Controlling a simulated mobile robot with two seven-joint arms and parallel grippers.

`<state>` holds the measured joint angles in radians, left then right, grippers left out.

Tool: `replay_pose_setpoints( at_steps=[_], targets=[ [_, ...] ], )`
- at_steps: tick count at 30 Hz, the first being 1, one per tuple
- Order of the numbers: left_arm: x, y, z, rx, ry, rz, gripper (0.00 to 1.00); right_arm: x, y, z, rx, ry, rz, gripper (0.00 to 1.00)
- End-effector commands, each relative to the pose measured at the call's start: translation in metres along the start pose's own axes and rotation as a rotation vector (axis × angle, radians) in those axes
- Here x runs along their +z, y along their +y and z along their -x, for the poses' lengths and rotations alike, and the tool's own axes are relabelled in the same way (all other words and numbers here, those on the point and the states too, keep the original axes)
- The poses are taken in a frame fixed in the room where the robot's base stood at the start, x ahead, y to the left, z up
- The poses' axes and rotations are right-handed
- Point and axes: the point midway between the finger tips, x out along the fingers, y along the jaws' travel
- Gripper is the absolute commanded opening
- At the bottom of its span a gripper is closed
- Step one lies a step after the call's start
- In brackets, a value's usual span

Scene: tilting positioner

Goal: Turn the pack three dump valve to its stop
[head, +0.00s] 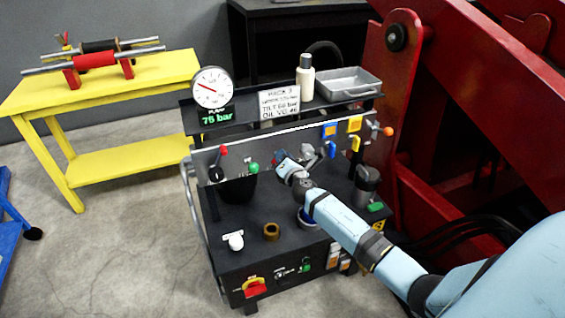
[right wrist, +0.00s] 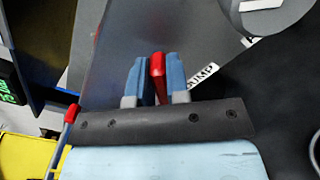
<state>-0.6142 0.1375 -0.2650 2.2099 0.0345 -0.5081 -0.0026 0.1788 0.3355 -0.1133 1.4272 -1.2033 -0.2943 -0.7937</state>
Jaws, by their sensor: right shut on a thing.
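My right gripper (head: 281,159) reaches over the black bench top of the hydraulic pack (head: 225,210). In the right wrist view its two blue fingers (right wrist: 158,80) are shut on a red handle (right wrist: 158,66), one finger on each side. A white label ending in "UMP" (right wrist: 203,75) lies beside the handle, so this appears to be the dump valve. In the head view my gripper hides the handle, and its turning angle cannot be told. The sign (head: 279,103) on the pack appears to read "PACK 3". My left gripper is not in view.
A red-knobbed lever (head: 222,151) and a green-knobbed lever (head: 253,168) stand left of my gripper. A gauge (head: 212,87) sits above a "75 bar" display (head: 217,116). A yellow valve handle (head: 356,143) and a large red machine (head: 400,120) are at right.

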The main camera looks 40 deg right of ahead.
Motion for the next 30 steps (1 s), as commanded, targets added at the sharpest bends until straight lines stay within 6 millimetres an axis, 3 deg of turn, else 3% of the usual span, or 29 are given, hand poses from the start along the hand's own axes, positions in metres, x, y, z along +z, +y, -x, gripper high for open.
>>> replay_pose_setpoints(
  at_steps=[18,30],
  targets=[
    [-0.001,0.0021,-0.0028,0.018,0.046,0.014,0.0,-0.0036,-0.0089,0.0003,-0.001,-0.001,-0.559,0.0],
    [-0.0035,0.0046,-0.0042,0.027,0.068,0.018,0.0,-0.0046,-0.0108,0.0002,-0.001,0.0,-0.755,0.0]
  ],
)
